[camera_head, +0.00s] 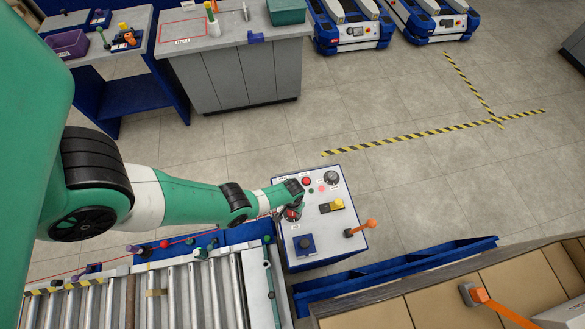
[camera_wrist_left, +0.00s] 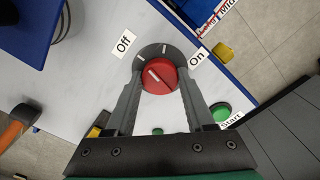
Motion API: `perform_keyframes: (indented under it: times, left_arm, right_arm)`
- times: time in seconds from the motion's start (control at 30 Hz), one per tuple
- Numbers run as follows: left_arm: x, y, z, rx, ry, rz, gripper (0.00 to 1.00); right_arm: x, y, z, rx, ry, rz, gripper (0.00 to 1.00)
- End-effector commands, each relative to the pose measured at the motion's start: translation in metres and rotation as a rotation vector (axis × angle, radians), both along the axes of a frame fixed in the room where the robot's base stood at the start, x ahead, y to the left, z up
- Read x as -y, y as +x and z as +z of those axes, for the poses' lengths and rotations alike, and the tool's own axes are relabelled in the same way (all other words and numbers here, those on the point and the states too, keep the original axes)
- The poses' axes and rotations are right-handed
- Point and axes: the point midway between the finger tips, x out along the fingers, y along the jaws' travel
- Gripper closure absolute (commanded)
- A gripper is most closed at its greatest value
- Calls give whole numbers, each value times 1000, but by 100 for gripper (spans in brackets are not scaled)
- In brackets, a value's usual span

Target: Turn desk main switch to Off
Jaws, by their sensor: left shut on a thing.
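The desk main switch is a red round knob (camera_wrist_left: 160,76) on a dark grey dial. A short white line on the knob slants toward its upper left, on the side of the "Off" label (camera_wrist_left: 124,43). The "On" label (camera_wrist_left: 197,58) is to the right of the dial. My left gripper (camera_wrist_left: 158,90) is shut on the red knob, one finger on each side of it. In the head view my left gripper (camera_head: 291,211) is over the left side of the white control desk (camera_head: 325,232) and partly hides the knob. My right gripper is not in view.
The desk also carries a black dial (camera_head: 331,177), a yellow switch (camera_head: 337,203), an orange-handled lever (camera_head: 361,228) and a blue-based control (camera_head: 305,245). A green Start button (camera_wrist_left: 220,112) is right of the gripper. A roller conveyor (camera_head: 180,295) lies lower left.

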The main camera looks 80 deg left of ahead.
Motion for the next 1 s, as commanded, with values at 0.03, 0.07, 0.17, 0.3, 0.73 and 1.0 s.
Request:
perform_keyframes:
  times: [0.03,0.07,0.17,0.3,0.73,1.0]
  left_arm:
    - [0,0,0,1,1,32,100]
    - [0,0,0,1,1,52,100]
    - [0,0,0,1,1,110,100]
    - [0,0,0,1,1,168,100]
    - [0,0,-1,1,1,221,100]
    - [0,0,-1,1,1,220,34]
  right_arm:
    - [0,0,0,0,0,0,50]
    - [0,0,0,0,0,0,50]
    - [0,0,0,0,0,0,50]
    - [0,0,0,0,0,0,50]
    - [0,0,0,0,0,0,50]
    - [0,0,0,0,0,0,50]
